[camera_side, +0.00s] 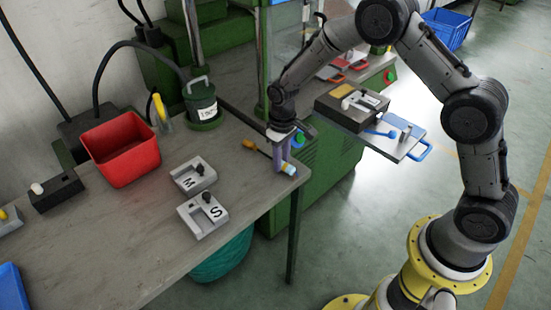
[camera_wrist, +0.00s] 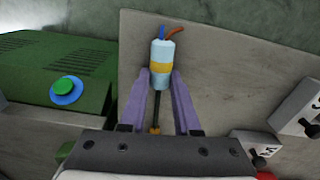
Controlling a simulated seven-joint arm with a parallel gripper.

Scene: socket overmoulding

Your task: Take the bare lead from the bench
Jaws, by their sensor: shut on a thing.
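The bare lead (camera_wrist: 160,54) shows in the wrist view as a pale blue cylinder with a yellow band, and blue and orange-brown wires stick out of its far end. My gripper (camera_wrist: 160,77) has its two purple fingers shut on the cylinder, one on each side. In the side view my gripper (camera_side: 286,167) points down at the bench's right corner, with the pale end of the lead (camera_side: 290,169) showing at the fingertips. A thin dark rod or cable runs back from it towards an orange piece (camera_side: 249,144); I cannot tell whether they are joined.
Two grey blocks marked M (camera_side: 193,175) and S (camera_side: 203,215) stand on the bench (camera_side: 110,240). A red bin (camera_side: 122,150) and a dark green pot (camera_side: 202,104) stand farther back. A green machine with a button (camera_wrist: 66,90) adjoins the bench.

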